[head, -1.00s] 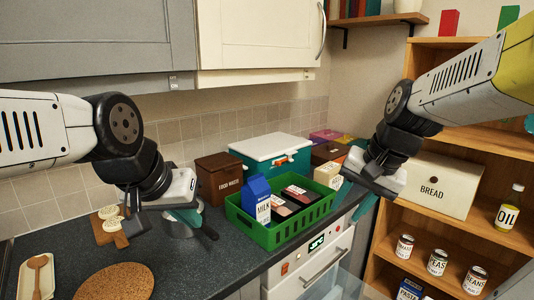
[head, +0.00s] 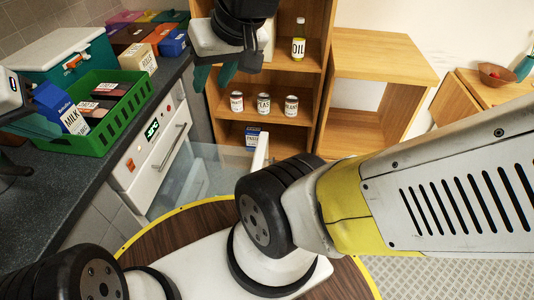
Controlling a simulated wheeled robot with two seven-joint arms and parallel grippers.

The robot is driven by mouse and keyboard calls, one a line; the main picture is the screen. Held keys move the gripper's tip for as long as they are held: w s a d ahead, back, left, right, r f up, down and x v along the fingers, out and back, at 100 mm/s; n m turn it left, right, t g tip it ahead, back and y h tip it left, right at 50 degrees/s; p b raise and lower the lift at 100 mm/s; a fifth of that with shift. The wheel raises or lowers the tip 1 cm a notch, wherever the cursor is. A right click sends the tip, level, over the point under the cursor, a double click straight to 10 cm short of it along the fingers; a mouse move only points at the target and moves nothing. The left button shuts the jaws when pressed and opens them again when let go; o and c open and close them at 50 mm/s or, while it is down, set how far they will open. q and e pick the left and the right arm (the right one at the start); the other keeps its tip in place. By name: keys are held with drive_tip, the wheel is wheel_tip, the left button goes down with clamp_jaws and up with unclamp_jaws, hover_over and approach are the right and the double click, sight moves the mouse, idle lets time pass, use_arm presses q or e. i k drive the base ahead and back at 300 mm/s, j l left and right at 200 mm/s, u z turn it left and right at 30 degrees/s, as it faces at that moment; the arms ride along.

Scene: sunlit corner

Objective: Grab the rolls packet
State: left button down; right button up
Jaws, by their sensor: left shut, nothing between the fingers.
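The rolls packet (head: 136,64) is a cream box with dark lettering on the counter, just behind the green crate (head: 112,137). It stands upright, and neither gripper touches it. My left gripper (head: 38,126) is at the left edge, shut and empty, in front of the blue and white milk carton (head: 62,108) in the crate. My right gripper (head: 214,76) hangs right of the packet, in front of the wooden shelf, with its teal fingers apart and nothing visible between them.
Dark flat packs (head: 110,92) lie in the crate. A teal cooler (head: 70,60) and several coloured boxes (head: 172,42) stand around the packet. The shelf (head: 318,80) holds an oil bottle (head: 298,45) and several cans (head: 263,105). An oven (head: 155,150) sits under the counter.

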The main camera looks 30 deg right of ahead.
sight(138, 57)
drive_tip(key=l+z, duration=0.35)
drive_tip(key=k+l+z, duration=0.1)
drive_tip(key=l+z, duration=0.25)
drive_tip(key=j+u, duration=0.1)
drive_tip(key=u, duration=0.8)
drive_tip(key=k, duration=0.15)
drive_tip(key=k+u, duration=0.25)
drive_tip(key=u, duration=0.15)
drive_tip(key=k+j+u, duration=0.15)
drive_tip(key=u, duration=0.25)
drive_tip(key=l+u, duration=0.15)
drive_tip(key=u, duration=0.3)
drive_tip(key=l+u, duration=0.1)
drive_tip(key=u, duration=0.3)
drive_tip(key=l+u, duration=0.1)
drive_tip(key=u, duration=0.35)
drive_tip(key=k+l+u, duration=0.1)
drive_tip(key=u, duration=0.3)
drive_tip(key=k+l, duration=0.15)
drive_tip(key=l, duration=0.25)
drive_tip(key=k+l, duration=0.15)
drive_tip(key=l, duration=0.25)
drive_tip(key=k+l, duration=0.2)
drive_tip(key=l, duration=0.2)
drive_tip(key=k+l, duration=0.15)
drive_tip(key=l, duration=0.3)
